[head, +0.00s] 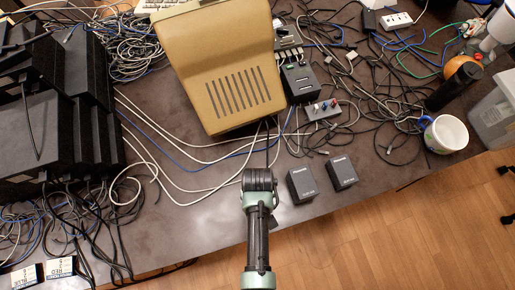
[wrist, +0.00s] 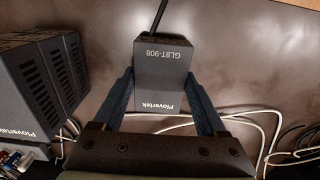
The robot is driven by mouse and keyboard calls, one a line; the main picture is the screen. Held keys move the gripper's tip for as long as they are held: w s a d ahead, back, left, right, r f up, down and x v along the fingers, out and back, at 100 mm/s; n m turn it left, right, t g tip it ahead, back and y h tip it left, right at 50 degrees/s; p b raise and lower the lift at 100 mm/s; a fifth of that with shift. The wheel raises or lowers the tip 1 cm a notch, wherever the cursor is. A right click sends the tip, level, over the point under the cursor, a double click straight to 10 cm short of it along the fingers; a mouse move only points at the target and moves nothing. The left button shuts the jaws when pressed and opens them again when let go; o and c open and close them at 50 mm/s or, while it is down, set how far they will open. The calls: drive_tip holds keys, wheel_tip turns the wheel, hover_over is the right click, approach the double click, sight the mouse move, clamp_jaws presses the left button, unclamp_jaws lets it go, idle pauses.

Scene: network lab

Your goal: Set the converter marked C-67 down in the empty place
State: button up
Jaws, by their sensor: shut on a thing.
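In the wrist view my gripper (wrist: 161,96) is shut on a dark grey box (wrist: 165,62), one finger at each side. The box's label reads "Plovertek" and "GL8T-908", upside down; I see no C-67 mark. A thin black rod or cable runs from its far end. Bare dark tabletop (wrist: 245,60) shows beside it; I cannot tell whether it touches the table. In the head view my wrist (head: 260,180) hides the fingers and the box. Two similar dark boxes (head: 302,185) (head: 342,172) stand to its right. No marked empty place is clearly visible.
Similar boxes (wrist: 40,85) stand close at left in the wrist view. White cables (wrist: 265,120) run near my gripper. A tan monitor (head: 225,75) stands behind it. Black equipment (head: 60,130) fills the left. A white mug (head: 446,134) is at right.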

drive_tip(key=shift+f, duration=0.25)
drive_tip(key=shift+f, duration=0.15)
drive_tip(key=o, duration=1.6)
